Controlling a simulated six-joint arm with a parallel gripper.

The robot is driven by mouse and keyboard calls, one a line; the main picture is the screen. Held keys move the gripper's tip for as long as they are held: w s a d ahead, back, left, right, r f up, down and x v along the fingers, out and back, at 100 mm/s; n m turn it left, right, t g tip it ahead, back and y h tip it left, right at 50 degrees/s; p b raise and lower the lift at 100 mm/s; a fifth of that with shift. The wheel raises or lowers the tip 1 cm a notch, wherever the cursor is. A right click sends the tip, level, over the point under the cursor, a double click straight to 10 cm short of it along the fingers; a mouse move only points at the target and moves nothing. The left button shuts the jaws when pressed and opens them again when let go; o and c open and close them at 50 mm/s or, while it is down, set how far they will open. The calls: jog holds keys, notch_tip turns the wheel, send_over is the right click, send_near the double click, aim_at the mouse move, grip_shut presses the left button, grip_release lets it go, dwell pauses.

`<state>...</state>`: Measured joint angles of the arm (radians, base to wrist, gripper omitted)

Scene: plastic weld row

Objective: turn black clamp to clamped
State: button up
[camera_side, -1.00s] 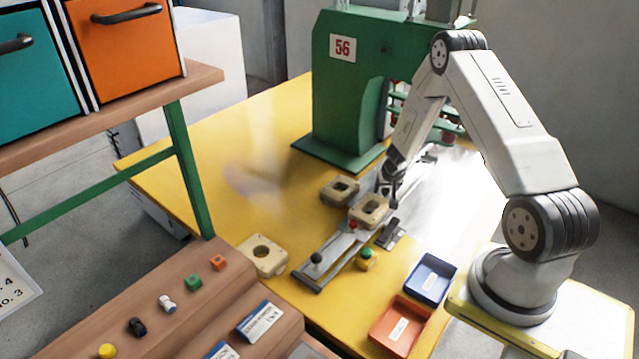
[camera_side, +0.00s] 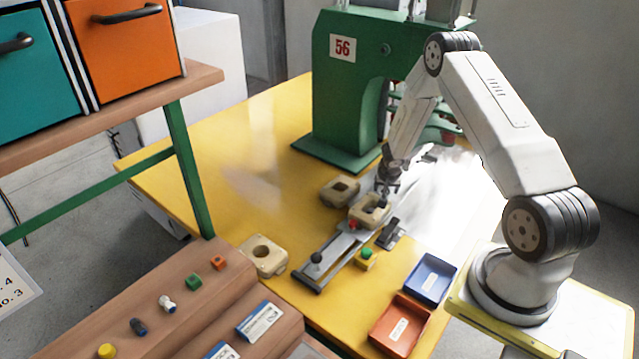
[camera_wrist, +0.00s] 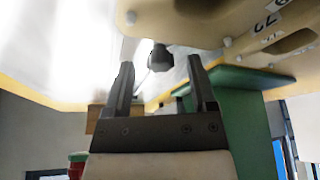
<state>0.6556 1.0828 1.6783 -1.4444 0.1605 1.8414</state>
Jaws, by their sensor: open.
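A black knob (camera_wrist: 159,58), which looks like the black clamp's handle, shows in the wrist view just ahead of and between my fingertips. My gripper (camera_wrist: 160,72) is open there, with nothing held between its fingers. In the side view my gripper (camera_side: 386,194) is low at the far end of the metal fixture (camera_side: 335,250), close behind a beige part (camera_side: 372,210) seated on it. The black knob is hidden there by my gripper or too small to tell. Whether a finger touches the knob, and the clamp's turn position, I cannot tell.
A red knob (camera_side: 352,224) stands at the beige part's near side. A second black knob (camera_side: 316,257) is on the fixture's near end. A green machine (camera_side: 340,90) rises behind. Blue (camera_side: 431,279) and orange (camera_side: 400,325) trays lie in front. The yellow table (camera_side: 225,165) is clear on the left.

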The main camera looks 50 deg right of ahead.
jog(key=shift+w+m+g+h, duration=0.15)
jog(key=shift+m+g+h, duration=0.35)
jog(key=shift+m, duration=1.2)
jog(key=m+g, duration=0.1)
jog(key=m, duration=0.3)
jog(key=shift+w+g, duration=0.15)
jog(key=shift+g, duration=0.25)
jog(key=v, duration=0.8)
jog(key=shift+w+a+r, duration=0.1)
jog(key=shift+r, duration=0.1)
jog(key=s+a+r+n+t+y, duration=0.1)
jog(key=a+r+n, duration=0.4)
jog(key=a, duration=0.5)
jog(key=s+a+r+n+t+y, duration=0.1)
jog(key=s+a+r+n+y, duration=0.1)
jog(key=a+r+n, duration=0.4)
jog(key=shift+s+a+r+n, duration=0.15)
jog(key=shift+s+a+n, duration=0.55)
jog(key=shift+a, duration=1.75)
jog(key=shift+w, duration=0.15)
jog(key=shift+d, duration=0.1)
